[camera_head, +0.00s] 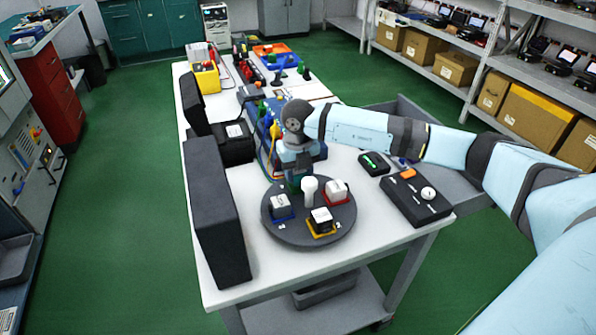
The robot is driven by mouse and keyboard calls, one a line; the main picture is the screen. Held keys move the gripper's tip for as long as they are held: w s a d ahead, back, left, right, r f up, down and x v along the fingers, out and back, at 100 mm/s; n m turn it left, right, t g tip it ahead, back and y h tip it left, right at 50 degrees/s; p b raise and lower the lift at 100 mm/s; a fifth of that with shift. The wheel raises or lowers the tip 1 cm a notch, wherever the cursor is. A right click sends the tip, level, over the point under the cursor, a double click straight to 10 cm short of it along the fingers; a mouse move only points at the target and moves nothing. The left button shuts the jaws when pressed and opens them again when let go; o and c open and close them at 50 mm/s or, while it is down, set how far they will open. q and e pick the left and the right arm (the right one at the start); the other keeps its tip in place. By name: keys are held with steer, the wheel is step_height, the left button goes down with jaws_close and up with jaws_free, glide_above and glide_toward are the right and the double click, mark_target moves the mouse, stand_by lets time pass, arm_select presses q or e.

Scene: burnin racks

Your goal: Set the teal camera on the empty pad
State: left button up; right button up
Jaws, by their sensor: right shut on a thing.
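A dark round turntable (300,238) stands on the white table, with a white post (310,190) at its middle. A white camera sits on a blue pad (281,213) at left, another on a yellow pad (322,232) at front, and another on a red pad (338,198) at right. My right gripper (297,174) points down over the turntable's back edge, shut on the teal camera (295,185). Only a small dark green-teal patch shows under it, partly behind the post. I cannot tell whether it touches a pad. The empty pad is not clearly visible. My left gripper is out of view.
A tall black panel (216,215) stands along the table's left edge. A black box with a white knob (416,199) lies at right of the turntable. A blue instrument with cables (265,125) stands behind my gripper. The table's front right corner is bare.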

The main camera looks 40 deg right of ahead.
steer(key=shift+f+b, duration=0.45)
steer(key=shift+f, duration=0.3)
steer(key=o, duration=1)
steer(key=shift+o, duration=0.2)
step_height(320, 180, up, 14)
steer(key=shift+p, duration=0.35)
steer(key=shift+f, duration=0.1)
